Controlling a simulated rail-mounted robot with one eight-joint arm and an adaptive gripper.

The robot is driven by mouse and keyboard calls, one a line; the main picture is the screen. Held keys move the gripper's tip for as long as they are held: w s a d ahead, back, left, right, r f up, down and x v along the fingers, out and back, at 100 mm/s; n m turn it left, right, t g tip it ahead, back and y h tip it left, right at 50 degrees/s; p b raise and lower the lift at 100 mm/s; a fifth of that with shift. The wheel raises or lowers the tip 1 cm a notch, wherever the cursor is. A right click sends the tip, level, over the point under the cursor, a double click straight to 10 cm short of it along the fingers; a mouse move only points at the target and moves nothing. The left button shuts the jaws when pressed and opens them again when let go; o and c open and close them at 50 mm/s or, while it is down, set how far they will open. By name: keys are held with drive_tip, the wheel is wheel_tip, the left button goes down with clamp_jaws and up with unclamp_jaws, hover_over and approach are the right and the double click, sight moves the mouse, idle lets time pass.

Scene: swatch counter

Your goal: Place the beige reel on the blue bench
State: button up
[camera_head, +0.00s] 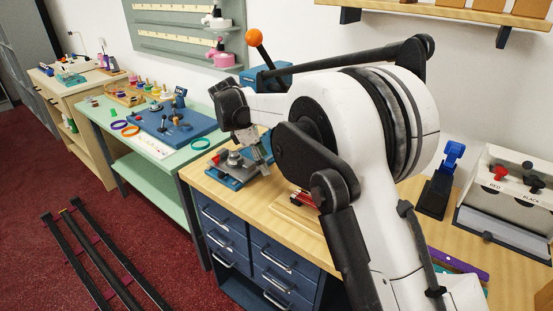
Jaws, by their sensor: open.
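The bench with blue drawers (232,240) and a pale wooden top stands in the middle foreground; it is the only bench with a blue body. My gripper (262,153) hangs over the left part of its top, beside a blue-and-grey device (238,166). The gripper is open, small in the picture and partly lost against the bench, and I see nothing held in it. I cannot pick out a beige reel for certain. Small coloured reels or spools stand in a wooden rack (124,97) on the green bench (188,152), too small to tell apart. My arm hides much of the blue bench's top.
On the green bench lie a blue board (165,124) and coloured rings, including a teal ring (200,144). A beige bench (62,86) stands farther left. A dark blue stand (437,185) and a white red-and-black station (507,190) stand right. Dark rails (95,255) cross the red floor.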

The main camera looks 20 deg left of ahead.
drive_tip(key=shift+s+a, duration=0.1)
drive_tip(key=shift+a, duration=0.2)
drive_tip(key=d+r+m, duration=0.1)
drive_tip(key=d+r, duration=0.2)
drive_tip(key=d, duration=0.2)
drive_tip(key=s+d+r+m+y, duration=0.1)
drive_tip(key=d+r+m, duration=0.1)
drive_tip(key=d+r, duration=0.2)
drive_tip(key=s+d+r+m, duration=0.1)
drive_tip(key=d+r+m, duration=0.1)
drive_tip(key=d, duration=0.5)
drive_tip(key=shift+s+r+t+y, duration=0.2)
drive_tip(key=shift+r+t+y, duration=0.15)
drive_tip(key=shift+r, duration=0.35)
drive_tip(key=s+d+r+m+y, duration=0.1)
drive_tip(key=s+d+r+m, duration=0.1)
drive_tip(key=s+d+m, duration=0.3)
drive_tip(key=s+d+r, duration=0.2)
drive_tip(key=d+r, duration=0.1)
drive_tip(key=d, duration=0.4)
drive_tip(key=s+d+f+m+t, duration=0.2)
drive_tip(key=s+d+m, duration=0.4)
drive_tip(key=s, duration=0.5)
drive_tip(key=s+d+f+m+t+y, duration=0.1)
drive_tip(key=s+d+f+m, duration=0.3)
drive_tip(key=s+d, duration=0.7)
drive_tip(key=shift+s+f+m+t, duration=0.3)
drive_tip(key=shift+m+t, duration=0.55)
drive_tip(key=shift+m, duration=0.45)
